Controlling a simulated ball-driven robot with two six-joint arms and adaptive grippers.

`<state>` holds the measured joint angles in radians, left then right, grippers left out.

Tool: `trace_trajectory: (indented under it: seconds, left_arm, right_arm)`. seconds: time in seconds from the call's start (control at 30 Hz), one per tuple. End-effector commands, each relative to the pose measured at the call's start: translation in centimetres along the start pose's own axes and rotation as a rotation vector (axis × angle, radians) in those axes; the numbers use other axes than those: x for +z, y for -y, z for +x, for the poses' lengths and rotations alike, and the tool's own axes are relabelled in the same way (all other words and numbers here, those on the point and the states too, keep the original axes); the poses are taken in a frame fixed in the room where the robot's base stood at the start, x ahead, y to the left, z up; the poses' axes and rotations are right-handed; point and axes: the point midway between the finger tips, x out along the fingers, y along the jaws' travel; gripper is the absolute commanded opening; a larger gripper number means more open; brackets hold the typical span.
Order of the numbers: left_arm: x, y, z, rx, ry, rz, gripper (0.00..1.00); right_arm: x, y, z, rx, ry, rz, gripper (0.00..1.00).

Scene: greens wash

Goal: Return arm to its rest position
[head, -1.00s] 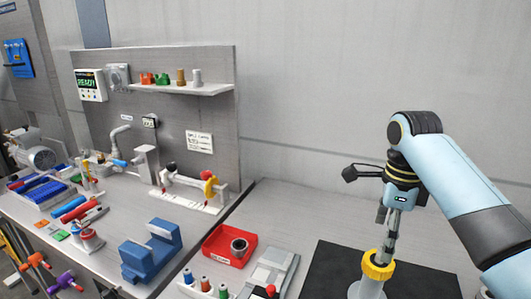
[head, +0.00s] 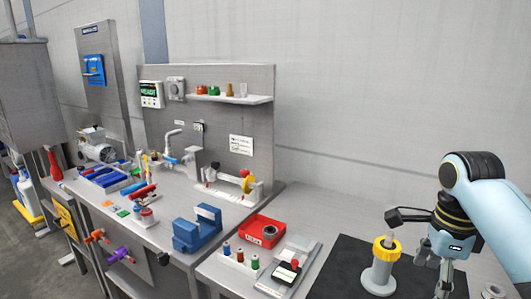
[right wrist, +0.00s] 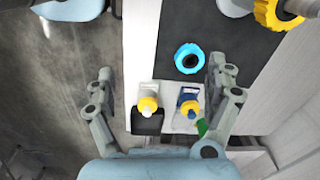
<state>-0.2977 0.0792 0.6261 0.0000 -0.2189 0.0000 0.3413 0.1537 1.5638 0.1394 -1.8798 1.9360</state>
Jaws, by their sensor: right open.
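My right arm (head: 490,205), light blue with dark joint bands, comes in from the right in the head view. Its gripper (head: 443,286) hangs down to the right of a white stand with a yellow ring (head: 384,249), apart from it, and is partly cut off by the lower edge. In the right wrist view the gripper (right wrist: 162,68) has its two grey fingers spread wide, with nothing held between them. My left gripper is not in view.
The stand rests on a black mat (head: 345,255). Left of it are a red tray (head: 260,231), bottles with coloured tops (head: 240,257) and a blue block (head: 197,229). The right wrist view shows a cyan ring (right wrist: 180,57) and two yellow-capped items (right wrist: 148,105). A wall stands behind.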

Motion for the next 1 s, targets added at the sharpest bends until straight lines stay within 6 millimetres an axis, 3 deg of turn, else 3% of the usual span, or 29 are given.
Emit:
trace_trajectory:
  seconds: [0.27, 0.53, 0.7, 1.0]
  left_arm:
    - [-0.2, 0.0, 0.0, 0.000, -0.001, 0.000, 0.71]
    - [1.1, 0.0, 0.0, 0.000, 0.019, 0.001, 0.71]
    - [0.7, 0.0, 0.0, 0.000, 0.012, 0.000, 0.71]
    - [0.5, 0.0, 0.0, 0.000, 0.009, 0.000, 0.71]
  right_arm:
    - [-1.0, -3.9, 1.9, -0.045, -0.011, -0.317, 0.87]
    - [-2.6, -10.8, 3.0, -0.122, -0.053, -0.869, 0.87]
    - [-3.9, -15.6, 2.2, -0.174, -0.109, -1.276, 0.87]
    - [-5.2, -21.1, -0.3, -0.223, -0.204, -1.753, 0.87]
